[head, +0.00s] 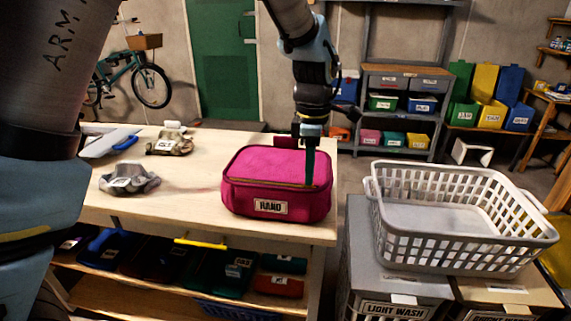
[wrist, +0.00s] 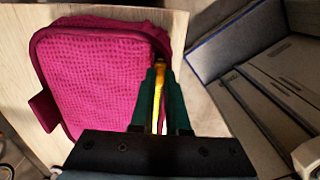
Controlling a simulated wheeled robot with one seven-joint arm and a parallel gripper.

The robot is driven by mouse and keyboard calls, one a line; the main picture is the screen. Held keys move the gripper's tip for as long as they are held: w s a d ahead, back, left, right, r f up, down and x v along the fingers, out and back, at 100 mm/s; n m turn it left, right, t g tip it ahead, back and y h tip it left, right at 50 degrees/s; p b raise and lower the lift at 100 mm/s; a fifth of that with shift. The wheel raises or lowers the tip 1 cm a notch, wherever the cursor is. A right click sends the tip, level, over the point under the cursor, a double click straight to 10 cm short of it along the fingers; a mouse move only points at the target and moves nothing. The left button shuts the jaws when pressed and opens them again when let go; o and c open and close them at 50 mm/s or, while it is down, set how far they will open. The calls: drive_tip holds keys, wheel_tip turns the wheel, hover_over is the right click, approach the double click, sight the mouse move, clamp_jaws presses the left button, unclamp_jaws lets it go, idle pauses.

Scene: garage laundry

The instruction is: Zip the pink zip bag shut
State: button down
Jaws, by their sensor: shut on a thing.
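The pink zip bag (head: 265,160) stands on the right end of the wooden table, with a white label on its front. A zip line runs along the upper front edge. My gripper (head: 309,172) points down at the bag's front right corner. In the wrist view the bag (wrist: 100,75) fills the left half, and my gripper's green fingers (wrist: 160,95) are close together at its edge. A yellow strip (wrist: 160,85) shows between the fingers, apparently by the zip. The fingers hide the zip pull, so I cannot see the grip itself.
Crumpled grey items (head: 129,178) lie on the left of the wooden table (head: 190,185). A white laundry basket (head: 460,255) stands on bins to the right. Shelves below the tabletop hold several coloured items.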

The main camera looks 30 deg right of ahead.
sight(314, 188)
drive_tip(key=shift+s+d, duration=0.4)
drive_tip(key=shift+d, duration=0.05)
drive_tip(key=c, duration=0.9)
unclamp_jaws()
wheel_tip(314, 188, up, 11)
drive_tip(key=shift+f+b, duration=0.1)
drive_tip(key=shift+b, duration=0.9)
